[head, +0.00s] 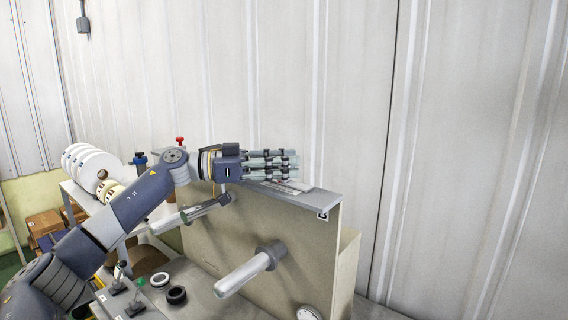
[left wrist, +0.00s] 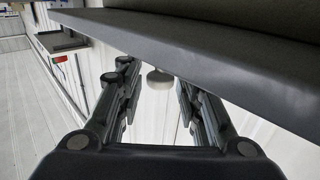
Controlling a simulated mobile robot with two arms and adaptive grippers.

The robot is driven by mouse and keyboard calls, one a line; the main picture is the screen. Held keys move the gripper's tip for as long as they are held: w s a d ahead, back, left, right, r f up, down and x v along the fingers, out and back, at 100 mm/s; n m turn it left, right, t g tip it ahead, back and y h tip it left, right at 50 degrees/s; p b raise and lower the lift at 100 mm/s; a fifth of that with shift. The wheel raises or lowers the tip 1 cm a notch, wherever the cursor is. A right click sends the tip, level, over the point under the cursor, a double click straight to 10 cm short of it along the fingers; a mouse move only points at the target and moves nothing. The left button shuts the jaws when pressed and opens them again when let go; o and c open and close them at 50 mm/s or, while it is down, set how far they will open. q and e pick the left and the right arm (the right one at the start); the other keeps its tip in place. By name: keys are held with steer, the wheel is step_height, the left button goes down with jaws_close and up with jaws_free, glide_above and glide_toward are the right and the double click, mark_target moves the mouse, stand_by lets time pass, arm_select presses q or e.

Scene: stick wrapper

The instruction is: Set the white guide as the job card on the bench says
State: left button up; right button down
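A pale rod (head: 242,277) sticks out toward the front from a dark collar on the beige panel (head: 320,250). A second pale rod (head: 196,211) sticks out farther left. I cannot tell whether either is the white guide. My left gripper (head: 285,164) lies level just above the panel's grey top ledge (head: 318,203). In the left wrist view its fingers (left wrist: 155,75) are spread apart with nothing held, close to a grey edge (left wrist: 170,38). A flat, printed, card-like piece (head: 288,186) lies on the ledge, partly hidden; its text is unreadable. My right gripper is out of view.
White rolls (head: 90,168) stand on a rack at the left. Black and white rings (head: 176,295) and small levers (head: 117,285) sit on the bench below my left arm. A round dial (head: 308,313) is at the bottom edge. A corrugated wall stands behind.

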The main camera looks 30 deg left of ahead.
mark_target(297, 185)
arm_select(q)
jaws_close()
steer(key=shift+d+p, duration=0.95)
steer(key=shift+d, duration=0.9)
steer(key=shift+d+f, duration=0.15)
steer(key=shift+d, duration=0.15)
steer(key=shift+o, duration=1.1)
jaws_free()
steer(key=shift+o, duration=0.9)
steer(key=shift+s+a, duration=0.1)
steer(key=shift+s, duration=0.05)
steer(key=shift+s+a, duration=0.1)
steer(key=shift+s, duration=0.1)
steer(key=shift+w, duration=0.1)
